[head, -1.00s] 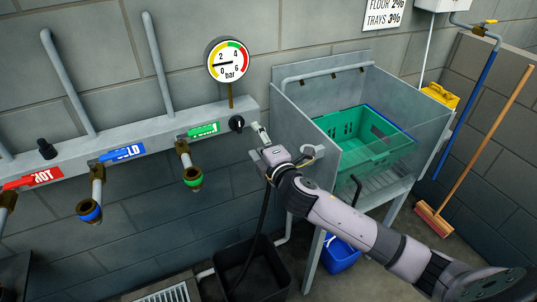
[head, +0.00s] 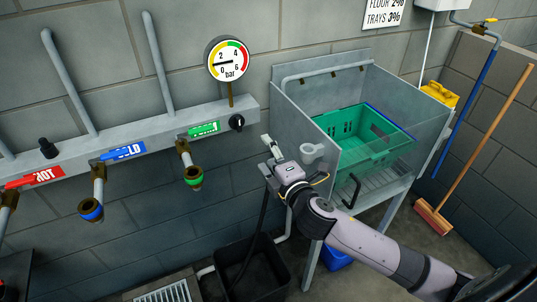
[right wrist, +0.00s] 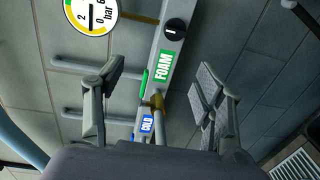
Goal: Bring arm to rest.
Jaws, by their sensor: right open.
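My right arm comes in from the lower right in the head view. Its gripper (head: 268,148) is in front of the pipe rail's right end, below and to the right of the black knob (head: 237,122). The right wrist view shows its two fingers (right wrist: 160,88) spread wide with nothing between them. Beyond them are the knob (right wrist: 174,29) and the green FOAM label (right wrist: 164,66). My left gripper is not in view.
A steel sink (head: 431,130) holding a green crate (head: 352,150) stands close to the right of my gripper. A black bin (head: 275,277) is below. The rail (head: 75,142) carries hot, cold and foam valves, with a pressure gauge (head: 227,59) above. A broom (head: 488,140) leans at right.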

